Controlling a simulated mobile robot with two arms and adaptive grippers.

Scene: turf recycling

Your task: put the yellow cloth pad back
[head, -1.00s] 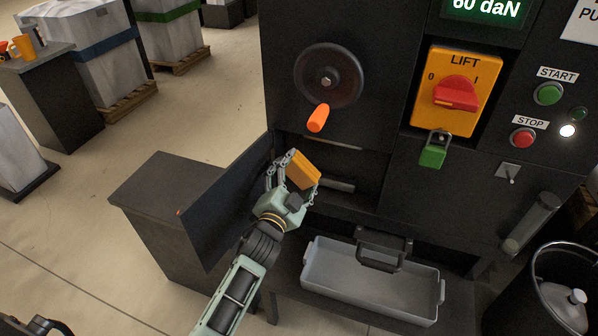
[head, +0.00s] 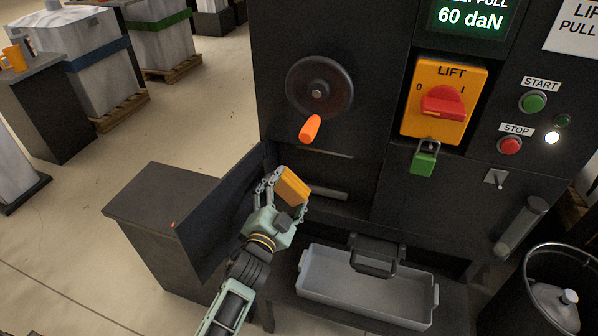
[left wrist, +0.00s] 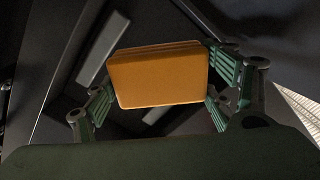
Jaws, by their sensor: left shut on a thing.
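The yellow cloth pad (head: 292,187) is a small orange-yellow block held between the fingers of my left gripper (head: 278,190). In the left wrist view the pad (left wrist: 160,76) sits between the two green-padded fingers of the left gripper (left wrist: 165,85), which are shut on it. The gripper is in front of the open compartment (head: 335,205) of the dark machine, beside its open door (head: 222,212). A pale bar (head: 330,192) shows inside the compartment, to the right of the pad. My right gripper is not in view.
A grey tray (head: 318,287) with a dark handle stands below the compartment. A handwheel (head: 319,88) with an orange knob (head: 310,128) sits above it. A dark side cabinet (head: 150,205) is at the left.

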